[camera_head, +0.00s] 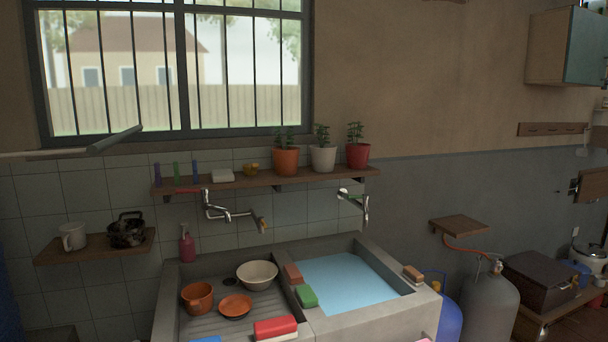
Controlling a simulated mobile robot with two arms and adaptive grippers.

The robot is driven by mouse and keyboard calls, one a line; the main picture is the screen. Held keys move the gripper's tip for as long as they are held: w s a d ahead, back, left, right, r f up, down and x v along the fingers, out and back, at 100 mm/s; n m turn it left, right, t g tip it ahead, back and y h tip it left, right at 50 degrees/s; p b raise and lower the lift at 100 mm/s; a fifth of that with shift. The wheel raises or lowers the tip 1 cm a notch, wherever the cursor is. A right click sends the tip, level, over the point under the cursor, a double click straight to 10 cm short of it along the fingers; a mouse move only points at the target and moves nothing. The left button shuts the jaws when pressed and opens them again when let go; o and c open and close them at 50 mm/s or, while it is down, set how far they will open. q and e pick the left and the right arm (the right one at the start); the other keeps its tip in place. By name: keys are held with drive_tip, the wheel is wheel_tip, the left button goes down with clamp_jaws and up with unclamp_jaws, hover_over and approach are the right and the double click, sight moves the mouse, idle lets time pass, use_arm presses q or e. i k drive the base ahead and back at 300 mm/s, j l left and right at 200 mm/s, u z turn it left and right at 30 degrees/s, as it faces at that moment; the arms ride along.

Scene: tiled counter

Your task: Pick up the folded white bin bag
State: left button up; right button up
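A small white block-like item (222,175) lies flat on the wooden shelf under the window. It may be the folded white bin bag, but it is too small to tell. It sits between the coloured upright bottles and a small amber bowl. Neither of my grippers shows in the head view, so nothing can be seen of what they hold.
The shelf (320,174) also holds three potted plants. Below it are two wall taps and a concrete sink (330,323) with blue water, bowls and sponges. A lower left shelf (95,246) holds a mug and a dark pot. Gas cylinders (487,303) stand right.

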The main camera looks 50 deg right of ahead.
sight(225, 176)
drive_tip(key=z, duration=1)
drive_tip(key=k+l, duration=0.1)
drive_tip(key=l, duration=0.7)
